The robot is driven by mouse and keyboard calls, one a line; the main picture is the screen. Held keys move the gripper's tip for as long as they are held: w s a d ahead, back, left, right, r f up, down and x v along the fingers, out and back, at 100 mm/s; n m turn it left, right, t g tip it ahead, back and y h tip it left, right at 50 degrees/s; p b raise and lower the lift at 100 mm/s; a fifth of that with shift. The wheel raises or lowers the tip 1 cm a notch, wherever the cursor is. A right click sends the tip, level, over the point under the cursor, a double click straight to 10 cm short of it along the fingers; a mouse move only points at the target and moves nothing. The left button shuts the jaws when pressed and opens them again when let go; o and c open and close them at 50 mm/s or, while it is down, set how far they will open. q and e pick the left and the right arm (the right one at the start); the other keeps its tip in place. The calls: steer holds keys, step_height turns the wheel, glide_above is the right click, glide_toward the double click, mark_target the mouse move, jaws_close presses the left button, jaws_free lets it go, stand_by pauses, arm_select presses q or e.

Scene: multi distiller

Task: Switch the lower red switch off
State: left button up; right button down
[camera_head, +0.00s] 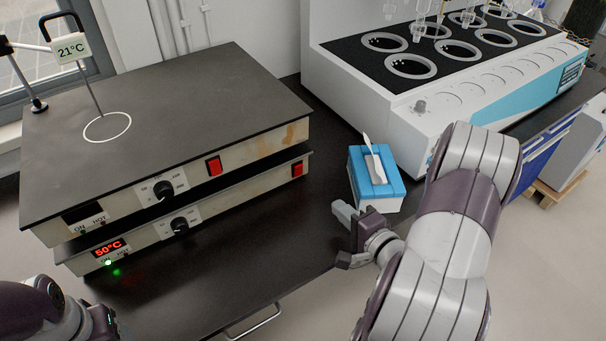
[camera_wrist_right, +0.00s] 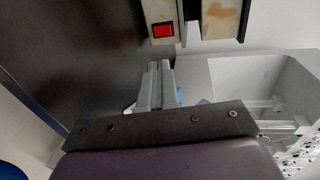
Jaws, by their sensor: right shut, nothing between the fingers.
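Two hot plates are stacked on the dark bench. The lower red switch (camera_head: 297,170) is at the right end of the lower plate's front. The lower plate's display (camera_head: 108,248) reads 50°C, with a green light lit below it. The upper red switch (camera_head: 214,166) is on the upper plate (camera_head: 200,115). My right gripper (camera_head: 342,236) is shut and empty, right of and nearer than the lower switch, apart from it. In the right wrist view, a red switch (camera_wrist_right: 162,30) shows ahead of the shut fingers (camera_wrist_right: 157,75). My left arm shows at the bottom left; its fingers are not visible.
A blue tissue box (camera_head: 360,185) stands on the bench behind my right gripper. A large white multi distiller (camera_head: 440,115) stands at the back right. A stand holds a probe with a 21°C tag (camera_head: 72,50) over the upper plate. The bench front (camera_head: 230,275) is bare.

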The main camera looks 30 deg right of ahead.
mark_target(299, 169)
arm_select(q)
steer(key=shift+f, duration=0.1)
arm_select(e)
steer(key=shift+w+a+f, duration=0.1)
steer(key=shift+w+f, duration=0.05)
steer(key=shift+w, duration=0.25)
arm_select(q)
steer(key=shift+w+f+b, duration=0.1)
steer(key=shift+f+b, duration=0.5)
steer(key=shift+b, duration=0.05)
arm_select(e)
steer(key=x, duration=0.8)
steer(key=r+x, duration=0.1)
steer(key=x, duration=0.3)
steer(key=shift+w+f, duration=0.1)
steer(key=shift+w, duration=0.6)
arm_select(q)
steer(key=shift+r+p, duration=0.85)
steer(key=shift+r, duration=0.05)
arm_select(e)
steer(key=shift+w+r, duration=0.1)
steer(key=shift+r, duration=0.45)
steer(key=shift+w+f+g, duration=0.1)
steer(key=shift+f+g, duration=0.2)
steer(key=shift+a, duration=0.1)
